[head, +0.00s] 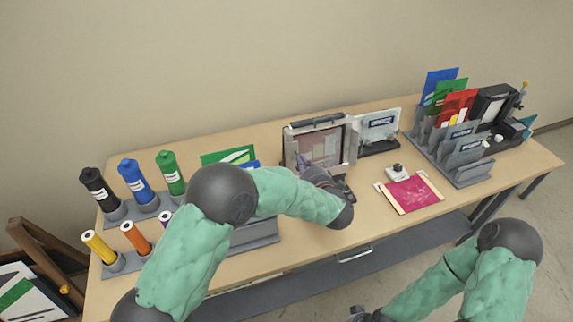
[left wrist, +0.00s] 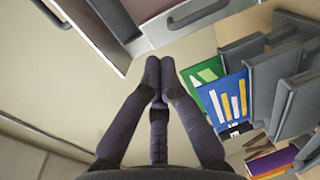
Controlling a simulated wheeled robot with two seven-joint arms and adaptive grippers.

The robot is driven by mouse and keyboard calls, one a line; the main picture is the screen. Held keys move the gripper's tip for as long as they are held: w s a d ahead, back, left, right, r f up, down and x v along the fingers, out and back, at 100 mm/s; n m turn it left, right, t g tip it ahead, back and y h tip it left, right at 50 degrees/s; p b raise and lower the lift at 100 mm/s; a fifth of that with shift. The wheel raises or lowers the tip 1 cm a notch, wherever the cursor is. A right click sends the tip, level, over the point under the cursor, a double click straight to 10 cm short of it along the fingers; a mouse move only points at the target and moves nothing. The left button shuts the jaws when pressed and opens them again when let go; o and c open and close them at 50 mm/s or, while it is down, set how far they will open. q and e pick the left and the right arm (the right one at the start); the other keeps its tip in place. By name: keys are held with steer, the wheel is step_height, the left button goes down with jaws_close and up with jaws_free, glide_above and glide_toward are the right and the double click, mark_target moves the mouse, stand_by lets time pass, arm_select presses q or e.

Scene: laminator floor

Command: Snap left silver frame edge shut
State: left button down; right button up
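The silver frame (head: 353,140) stands upright at the back middle of the table, with a dark handle on top and a pinkish see-through panel inside. Its left edge (head: 288,150) shows in the head view; I cannot tell whether it is snapped shut. My left gripper (head: 335,186) is in front of the frame's lower part, partly hidden by its own wrist. In the left wrist view its fingertips (left wrist: 160,68) meet with nothing visible between them, and silver frame parts (left wrist: 155,38) show just beyond. My right gripper (head: 358,315) is low at the picture's bottom edge, mostly cut off.
Black, blue and green bottles (head: 132,180) stand at the left. Green and blue cards (left wrist: 232,98) in grey holders are beside my left gripper. A pink sheet (head: 412,194) lies right of it. A grey rack (head: 475,172) with colored folders is at the far right.

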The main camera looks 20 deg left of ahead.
arm_select(q)
steer(key=v, duration=0.3)
steer(key=shift+s, duration=0.15)
stand_by(1.0)
